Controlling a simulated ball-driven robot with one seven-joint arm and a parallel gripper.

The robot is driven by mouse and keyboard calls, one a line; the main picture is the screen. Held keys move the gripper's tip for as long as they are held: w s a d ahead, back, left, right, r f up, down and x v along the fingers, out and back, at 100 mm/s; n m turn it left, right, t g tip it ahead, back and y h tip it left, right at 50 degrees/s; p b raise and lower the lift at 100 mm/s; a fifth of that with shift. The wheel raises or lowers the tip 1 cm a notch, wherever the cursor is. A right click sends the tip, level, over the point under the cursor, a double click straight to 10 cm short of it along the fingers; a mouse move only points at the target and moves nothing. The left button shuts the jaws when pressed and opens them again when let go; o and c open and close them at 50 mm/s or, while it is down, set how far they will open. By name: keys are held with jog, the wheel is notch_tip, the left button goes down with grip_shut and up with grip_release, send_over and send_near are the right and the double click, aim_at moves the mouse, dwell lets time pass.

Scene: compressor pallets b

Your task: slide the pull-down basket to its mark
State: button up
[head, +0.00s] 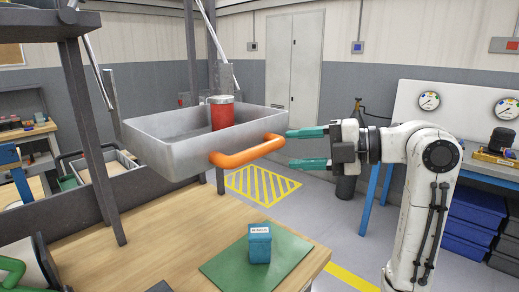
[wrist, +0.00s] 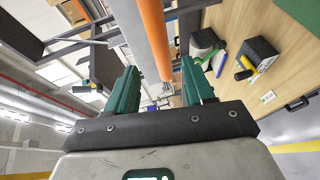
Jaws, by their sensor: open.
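The pull-down basket (head: 185,150) is a grey tray hanging at the dark shelf frame, above the workbench. Its orange handle (head: 247,152) sticks out at the front. A red canister (head: 222,114) stands in the basket. My gripper (head: 289,148) is open and empty, its teal fingers one above the other, just right of the handle's right end. In the wrist view the orange handle (wrist: 155,38) runs in line between the open fingers (wrist: 162,80); I cannot tell whether they touch it. I cannot make out the mark in either view.
A wooden workbench (head: 150,240) lies below, with a blue box (head: 260,243) on a green mat (head: 225,268). A dark post (head: 88,140) stands left of the basket. A blue-legged table (head: 480,172) with gauges is at right.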

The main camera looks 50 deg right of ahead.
aim_at(267, 151)
jog(key=p+x, duration=0.1)
jog(key=x, duration=0.7)
jog(key=shift+w+a+f, duration=0.15)
jog(key=shift+w, duration=0.2)
grip_shut()
